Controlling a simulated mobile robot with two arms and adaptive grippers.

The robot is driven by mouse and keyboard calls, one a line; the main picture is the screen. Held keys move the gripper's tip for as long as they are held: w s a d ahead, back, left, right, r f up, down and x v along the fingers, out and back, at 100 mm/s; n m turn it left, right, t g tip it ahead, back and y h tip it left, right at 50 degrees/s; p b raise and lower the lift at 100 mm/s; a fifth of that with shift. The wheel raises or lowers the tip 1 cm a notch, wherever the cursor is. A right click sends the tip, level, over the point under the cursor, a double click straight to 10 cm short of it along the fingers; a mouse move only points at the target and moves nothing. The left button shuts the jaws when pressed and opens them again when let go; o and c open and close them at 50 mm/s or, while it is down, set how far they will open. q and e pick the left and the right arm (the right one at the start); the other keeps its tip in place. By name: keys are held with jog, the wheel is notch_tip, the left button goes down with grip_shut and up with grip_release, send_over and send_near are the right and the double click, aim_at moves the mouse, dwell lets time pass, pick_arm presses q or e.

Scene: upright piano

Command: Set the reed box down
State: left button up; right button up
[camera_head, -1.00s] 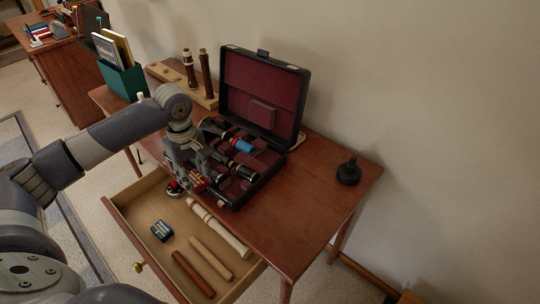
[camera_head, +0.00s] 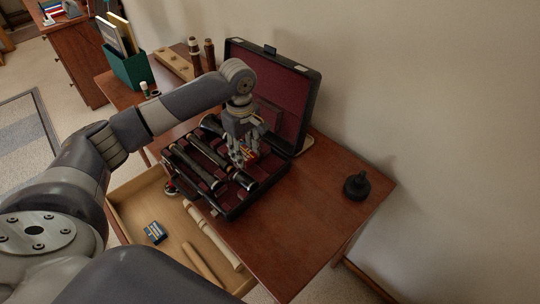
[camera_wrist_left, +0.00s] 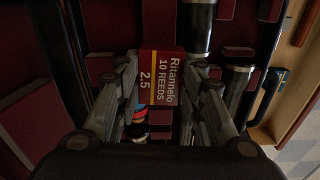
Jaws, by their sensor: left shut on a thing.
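The reed box (camera_wrist_left: 161,78) is a small dark red box with a yellow stripe and white lettering, "Ritannelo 10 REEDS 2.5". My left gripper (camera_head: 240,160) is shut on it, pointing down over the open instrument case (camera_head: 229,212). In the wrist view the box sits between the left gripper's fingers (camera_wrist_left: 160,85). In the head view the fingers mostly hide it. I cannot tell whether it touches the case's lining. The case is black with a maroon lining and holds several dark clarinet parts. My right gripper is not in view.
The case lid (camera_head: 275,90) stands open behind the gripper. A black bell-shaped object (camera_head: 356,186) stands on the table's right, where the tabletop (camera_head: 300,215) is mostly clear.

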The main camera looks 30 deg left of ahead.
pick_arm(q)
send_over(269, 165)
jog(key=s+a, duration=0.1)
jog(key=shift+a+f, duration=0.1)
jog(key=shift+f, duration=0.2)
jog(key=shift+w+d, duration=0.25)
jog(key=shift+d, duration=0.2)
jog(key=f, duration=0.3)
jog(key=shift+w+d+p, duration=0.25)
jog(key=shift+d+p, duration=0.05)
jog(key=shift+p, duration=0.05)
jog(key=shift+f, duration=0.4)
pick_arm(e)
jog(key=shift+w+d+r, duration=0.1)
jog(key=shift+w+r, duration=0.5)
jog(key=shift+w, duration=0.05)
pick_arm(q)
jog(key=o, duration=0.6)
jog(key=shift+f, duration=0.1)
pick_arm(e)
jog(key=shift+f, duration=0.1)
